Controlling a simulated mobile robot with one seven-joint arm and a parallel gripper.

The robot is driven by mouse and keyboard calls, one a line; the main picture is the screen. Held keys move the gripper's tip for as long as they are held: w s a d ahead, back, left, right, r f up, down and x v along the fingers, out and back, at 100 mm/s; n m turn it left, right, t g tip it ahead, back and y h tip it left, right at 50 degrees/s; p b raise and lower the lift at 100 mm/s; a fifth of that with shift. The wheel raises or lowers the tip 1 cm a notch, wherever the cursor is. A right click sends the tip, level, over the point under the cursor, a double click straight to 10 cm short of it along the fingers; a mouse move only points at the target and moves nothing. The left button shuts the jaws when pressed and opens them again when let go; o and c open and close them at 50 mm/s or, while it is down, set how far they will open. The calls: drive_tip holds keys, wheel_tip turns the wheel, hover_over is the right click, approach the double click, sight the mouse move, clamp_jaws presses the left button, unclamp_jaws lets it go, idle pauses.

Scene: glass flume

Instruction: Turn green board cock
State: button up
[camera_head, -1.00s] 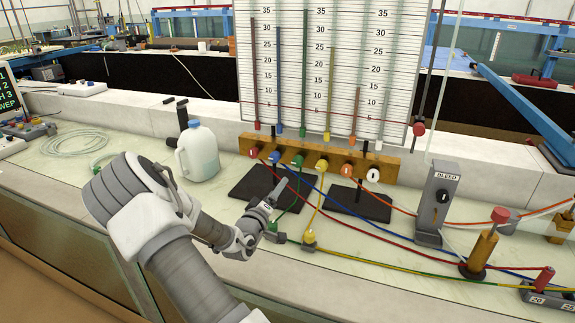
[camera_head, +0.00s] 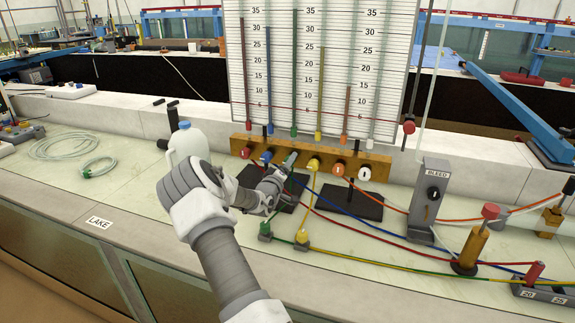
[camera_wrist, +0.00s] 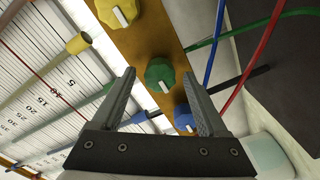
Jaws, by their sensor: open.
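The green cock (camera_wrist: 160,74) is a round knob with a white pointer mark on the wooden board (camera_head: 383,163). In the wrist view it shows just beyond and between the fingertips of my gripper (camera_wrist: 159,77), which is open and empty. I cannot tell whether the fingers touch it. The blue cock (camera_wrist: 184,116) lies beside it, close to the right finger, and the yellow cock (camera_wrist: 117,12) is on the other side. In the head view my gripper (camera_head: 287,166) is at the board and partly covers the green cock (camera_head: 291,157).
Red (camera_head: 245,152), orange (camera_head: 338,170) and white (camera_head: 364,174) cocks share the board. Coloured tubes run across the bench below. A white jug (camera_head: 187,145) stands left of my arm. A grey bleed post (camera_head: 430,200) stands on the right.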

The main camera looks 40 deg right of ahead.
drive_tip(key=shift+w+d, duration=0.15)
drive_tip(key=shift+d, duration=0.1)
drive_tip(key=shift+c, duration=0.3)
clamp_jaws()
drive_tip(key=shift+f+b, duration=0.15)
drive_tip(key=shift+b, duration=0.25)
drive_tip(key=shift+m+b, duration=9)
drive_tip(key=shift+b, duration=1.05)
